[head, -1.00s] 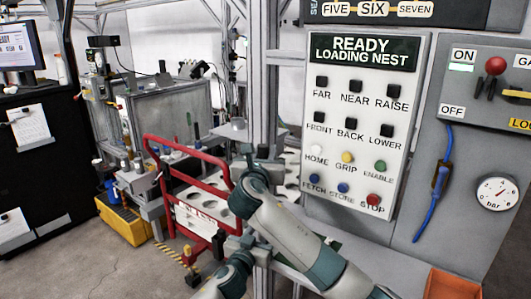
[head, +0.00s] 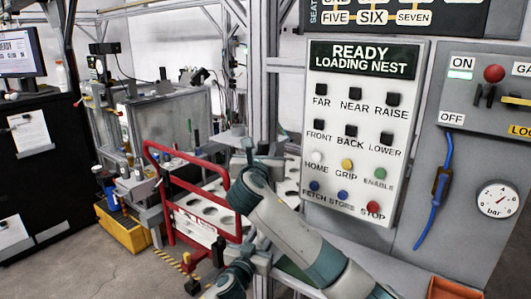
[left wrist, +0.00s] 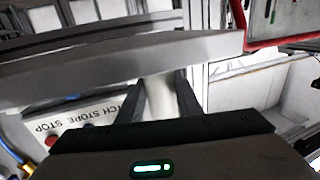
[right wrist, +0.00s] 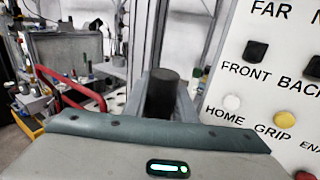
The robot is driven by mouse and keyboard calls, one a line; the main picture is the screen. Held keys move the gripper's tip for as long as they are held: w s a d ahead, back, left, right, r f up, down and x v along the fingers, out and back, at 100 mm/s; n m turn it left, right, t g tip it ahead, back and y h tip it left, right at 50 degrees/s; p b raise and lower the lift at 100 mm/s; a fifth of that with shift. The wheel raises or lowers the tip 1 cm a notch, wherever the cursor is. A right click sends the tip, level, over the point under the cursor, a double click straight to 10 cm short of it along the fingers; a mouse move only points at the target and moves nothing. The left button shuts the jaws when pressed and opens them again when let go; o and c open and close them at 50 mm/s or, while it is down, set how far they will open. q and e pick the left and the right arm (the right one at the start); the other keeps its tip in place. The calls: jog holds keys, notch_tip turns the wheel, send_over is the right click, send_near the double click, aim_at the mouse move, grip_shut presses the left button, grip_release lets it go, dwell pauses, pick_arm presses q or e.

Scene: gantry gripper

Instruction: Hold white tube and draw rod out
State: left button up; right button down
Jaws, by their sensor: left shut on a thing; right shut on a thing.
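In the left wrist view, my left gripper (left wrist: 165,82) is shut on a white tube (left wrist: 159,104), seen between its dark fingers. In the right wrist view, my right gripper (right wrist: 166,92) is shut on a dark round rod (right wrist: 162,84), its end showing between the fingers. In the head view, my right gripper (head: 246,152) is above my left gripper (head: 248,260), both left of the button panel (head: 360,130). The tube and rod are too small to make out there. Whether the rod is still inside the tube I cannot tell.
A grey ledge (left wrist: 120,58) crosses the left wrist view close to the fingers. The button panel stands close to the right of my right gripper. A red-framed cart (head: 176,198) stands to the left behind the arms. A metal post (head: 263,75) rises behind them.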

pick_arm(q)
jog(key=o, duration=1.1)
jog(key=v, duration=1.2)
jog(key=shift+f, duration=0.1)
